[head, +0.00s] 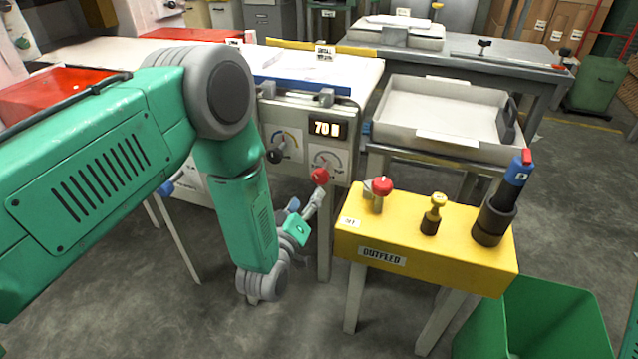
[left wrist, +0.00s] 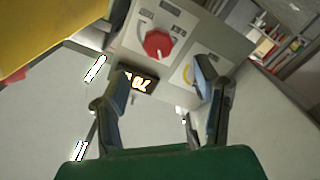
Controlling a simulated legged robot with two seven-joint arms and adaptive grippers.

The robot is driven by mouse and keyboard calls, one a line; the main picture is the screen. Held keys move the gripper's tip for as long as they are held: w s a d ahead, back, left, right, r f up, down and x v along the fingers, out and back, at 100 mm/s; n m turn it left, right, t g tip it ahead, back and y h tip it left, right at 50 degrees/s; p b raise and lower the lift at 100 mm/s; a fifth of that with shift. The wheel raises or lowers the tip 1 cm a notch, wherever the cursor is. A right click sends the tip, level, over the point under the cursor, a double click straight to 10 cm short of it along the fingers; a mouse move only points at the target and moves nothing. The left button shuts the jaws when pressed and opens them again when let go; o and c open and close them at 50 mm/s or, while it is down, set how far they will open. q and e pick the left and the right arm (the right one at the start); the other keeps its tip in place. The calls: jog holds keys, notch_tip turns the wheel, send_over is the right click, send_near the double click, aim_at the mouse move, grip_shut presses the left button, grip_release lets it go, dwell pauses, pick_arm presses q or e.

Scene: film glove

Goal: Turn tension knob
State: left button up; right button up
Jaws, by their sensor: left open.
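The machine's front panel (head: 298,140) carries a red knob (head: 320,176) below a gauge dial and a black knob (head: 274,156) beside a coloured dial. I cannot read which one is marked tension. My left gripper (head: 317,196) is just below the red knob, open and apparently empty. In the left wrist view, the red knob (left wrist: 157,43) lies beyond my open left fingers (left wrist: 160,80), roughly between their lines. Contact is not visible. The black knob is not clear there. My right gripper is not in view.
A lit display (head: 327,128) reads 70. The yellow outfeed stand (head: 425,262), with red, brass and dark handles on top, stands right of my left gripper. A grey tray (head: 440,112) is behind it, and a green bin (head: 545,320) is at front right.

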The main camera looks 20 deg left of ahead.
aim_at(319, 180)
pick_arm(q)
jog(key=w, duration=0.2)
jog(key=w+b, duration=0.1)
jog(key=w, duration=0.2)
jog(key=w+b, duration=0.1)
jog(key=w, duration=0.1)
jog(key=shift+w+d+f, duration=0.1)
jog(key=shift+w+d, duration=0.25)
jog(key=shift+w+b, duration=0.3)
jog(key=shift+w, duration=0.25)
jog(key=c, duration=1.2)
